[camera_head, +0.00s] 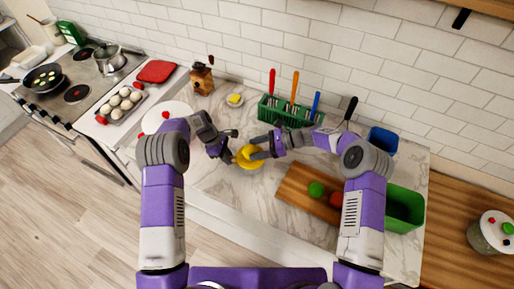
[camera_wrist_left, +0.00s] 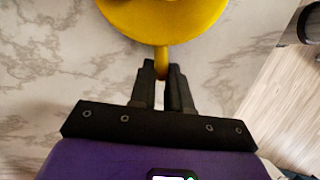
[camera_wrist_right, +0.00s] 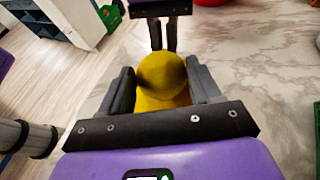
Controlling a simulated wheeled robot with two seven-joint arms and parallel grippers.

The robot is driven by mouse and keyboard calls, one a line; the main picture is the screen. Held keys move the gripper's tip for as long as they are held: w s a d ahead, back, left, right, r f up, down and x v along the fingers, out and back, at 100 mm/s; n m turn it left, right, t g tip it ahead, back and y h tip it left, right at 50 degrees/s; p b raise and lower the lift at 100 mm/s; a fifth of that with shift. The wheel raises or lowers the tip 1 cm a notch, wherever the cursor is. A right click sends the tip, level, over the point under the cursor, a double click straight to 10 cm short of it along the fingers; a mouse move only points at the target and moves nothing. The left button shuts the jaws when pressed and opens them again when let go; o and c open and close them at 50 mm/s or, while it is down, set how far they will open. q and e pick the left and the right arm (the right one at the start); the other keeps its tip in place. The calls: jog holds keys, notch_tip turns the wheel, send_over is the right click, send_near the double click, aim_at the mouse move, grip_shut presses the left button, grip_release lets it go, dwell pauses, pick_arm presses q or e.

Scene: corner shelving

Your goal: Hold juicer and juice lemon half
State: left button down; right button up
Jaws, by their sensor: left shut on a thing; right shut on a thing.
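The yellow juicer (camera_head: 247,161) is over the marble counter in the middle of the head view. My left gripper (camera_head: 229,153) is shut on its handle, which shows between the fingers in the left wrist view; the juicer's round body (camera_wrist_left: 165,18) lies just beyond the fingertips. My right gripper (camera_head: 262,149) is at the juicer from the right. In the right wrist view its fingers stand on both sides of a yellow dome, the lemon half (camera_wrist_right: 162,73), over the yellow juicer (camera_wrist_right: 152,103). The cone under the lemon is hidden, and lemon and juicer blend in colour.
A cutting board (camera_head: 299,186) with a green fruit (camera_head: 316,189) and a red one (camera_head: 336,199) lies to the right. A green bin (camera_head: 407,207) is beyond it.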

jog(key=shift+f, duration=0.45)
dwell(0.3)
jog(key=shift+r, duration=4.1)
jog(key=shift+f, duration=3.55)
jog(key=o, duration=0.5)
jog(key=shift+s, duration=0.1)
jog(key=c, duration=0.5)
